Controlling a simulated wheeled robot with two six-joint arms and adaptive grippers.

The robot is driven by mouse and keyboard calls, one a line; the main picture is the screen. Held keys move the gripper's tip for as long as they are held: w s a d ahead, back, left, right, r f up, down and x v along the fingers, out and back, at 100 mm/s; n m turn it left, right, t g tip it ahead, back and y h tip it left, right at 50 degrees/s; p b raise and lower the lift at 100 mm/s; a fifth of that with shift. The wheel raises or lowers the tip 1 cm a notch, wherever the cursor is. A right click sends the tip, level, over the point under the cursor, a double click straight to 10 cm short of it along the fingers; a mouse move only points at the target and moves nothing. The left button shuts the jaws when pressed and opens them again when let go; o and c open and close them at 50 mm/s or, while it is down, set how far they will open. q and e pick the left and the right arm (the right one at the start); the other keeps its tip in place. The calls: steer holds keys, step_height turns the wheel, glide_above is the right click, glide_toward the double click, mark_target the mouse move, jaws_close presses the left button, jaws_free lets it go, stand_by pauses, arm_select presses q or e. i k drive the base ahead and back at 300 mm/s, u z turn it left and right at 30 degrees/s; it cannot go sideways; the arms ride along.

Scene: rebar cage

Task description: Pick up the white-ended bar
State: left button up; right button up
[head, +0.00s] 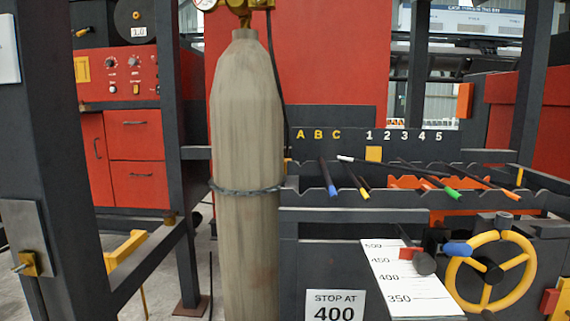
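The white-ended bar (347,159) is in the rack in the head view, right of centre. Its white tip points left, near the rack's back edge. Its dark shaft runs right from the tip, and its far end is hard to tell among the other bars. The notched dark rack (345,215) holds several dark bars. Near it lie a blue-ended bar (328,178) and a yellow-ended bar (363,188). A green-ended bar (449,191) and an orange-ended bar (508,192) lie farther right. Neither of my grippers is in view.
A tall grey gas cylinder (247,160), held by a chain, stands left of the rack. A yellow handwheel (490,270) and a white scale plate (405,282) are on the front. Dark posts (50,140) stand at the left.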

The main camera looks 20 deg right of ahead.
mark_target(393, 166)
steer(key=u, duration=0.6)
steer(key=i, duration=1.2)
steer(key=z, duration=0.95)
